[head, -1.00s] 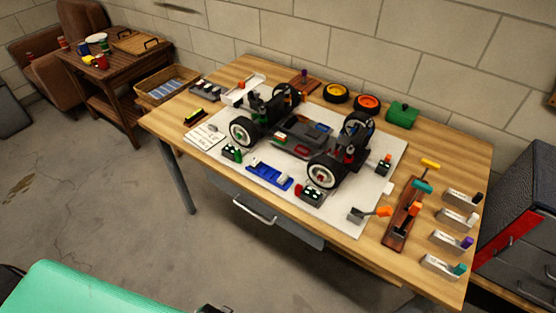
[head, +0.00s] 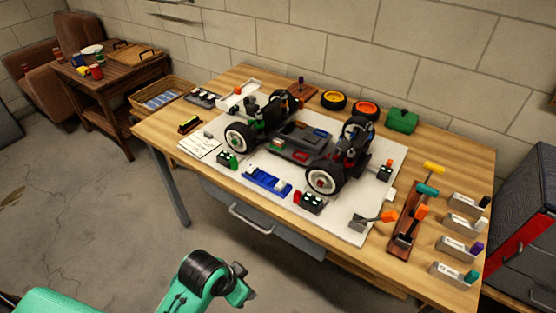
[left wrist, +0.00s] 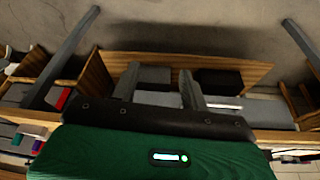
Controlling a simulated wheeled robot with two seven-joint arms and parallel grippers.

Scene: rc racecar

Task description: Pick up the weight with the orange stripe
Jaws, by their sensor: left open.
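I cannot clearly make out a weight with an orange stripe. In the head view, a small dark block with a yellowish band (head: 190,125) lies at the table's left end. Small grey labelled blocks with coloured ends (head: 460,224) stand at the right end; their markings are too small to read. My left gripper (head: 241,287) is at the bottom centre of the head view, in front of the table and apart from everything on it. In the left wrist view its grey fingers (left wrist: 160,88) are spread and empty. My right gripper is not in view.
The wooden table (head: 440,145) carries a white mat (head: 343,222) with a model car (head: 300,142). Two tyres (head: 350,105), a green box (head: 402,120) and an orange-handled tool (head: 388,217) surround it. A grey drawer (head: 265,222) hangs under the front edge.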

